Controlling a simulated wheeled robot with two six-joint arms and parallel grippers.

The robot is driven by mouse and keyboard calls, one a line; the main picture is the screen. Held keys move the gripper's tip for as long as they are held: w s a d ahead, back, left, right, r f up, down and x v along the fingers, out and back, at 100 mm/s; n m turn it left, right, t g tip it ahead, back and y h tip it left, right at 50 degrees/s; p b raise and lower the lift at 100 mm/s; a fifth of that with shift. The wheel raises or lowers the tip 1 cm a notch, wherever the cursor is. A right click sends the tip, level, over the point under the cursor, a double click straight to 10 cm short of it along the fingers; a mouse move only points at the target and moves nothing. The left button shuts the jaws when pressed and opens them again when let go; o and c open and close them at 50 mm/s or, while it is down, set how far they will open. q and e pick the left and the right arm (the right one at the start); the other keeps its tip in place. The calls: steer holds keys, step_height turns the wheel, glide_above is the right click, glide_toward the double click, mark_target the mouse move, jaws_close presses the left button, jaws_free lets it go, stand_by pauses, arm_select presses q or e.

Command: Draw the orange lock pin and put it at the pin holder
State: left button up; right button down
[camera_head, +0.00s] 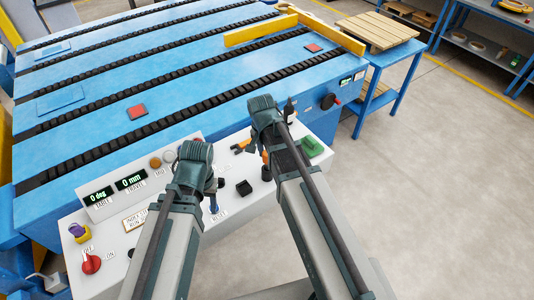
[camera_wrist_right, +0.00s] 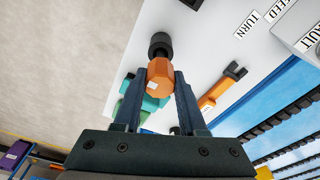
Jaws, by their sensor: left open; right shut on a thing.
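My right gripper (camera_wrist_right: 158,92) is shut on an orange faceted piece (camera_wrist_right: 160,77), which looks like the head of the lock pin. A black round part (camera_wrist_right: 160,43) shows just beyond it; I cannot tell whether the two are joined. In the head view my right gripper (camera_head: 265,154) is over the right part of the white control panel, mostly hidden by its own wrist. My left gripper (camera_head: 214,192) is open and empty over the panel's middle. A small black block (camera_head: 243,187) stands between the grippers. No pin holder can be told for certain.
An orange-handled piece with a black end (camera_head: 241,146) lies left of my right gripper, and a green block (camera_head: 311,146) lies to its right. A red knob (camera_head: 91,263) and displays (camera_head: 114,188) are at the panel's left. The blue slatted table (camera_head: 190,75) is behind.

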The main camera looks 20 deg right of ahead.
mark_target(267, 162)
arm_select(q)
steer(key=shift+f+b, duration=2.05)
steer(key=shift+f, duration=0.05)
arm_select(e)
steer(key=shift+f, duration=2.1)
steer(key=shift+c, duration=1.9)
jaws_free()
steer(key=shift+r, duration=0.1)
arm_select(q)
step_height(267, 162, up, 14)
steer(key=p, duration=1.4)
arm_select(e)
step_height(267, 162, up, 14)
steer(key=s+a, duration=0.1)
steer(key=shift+a+f, duration=0.15)
steer(key=shift+f, duration=0.05)
arm_select(q)
steer(key=shift+f, duration=0.2)
arm_select(e)
steer(key=shift+s+f, duration=0.1)
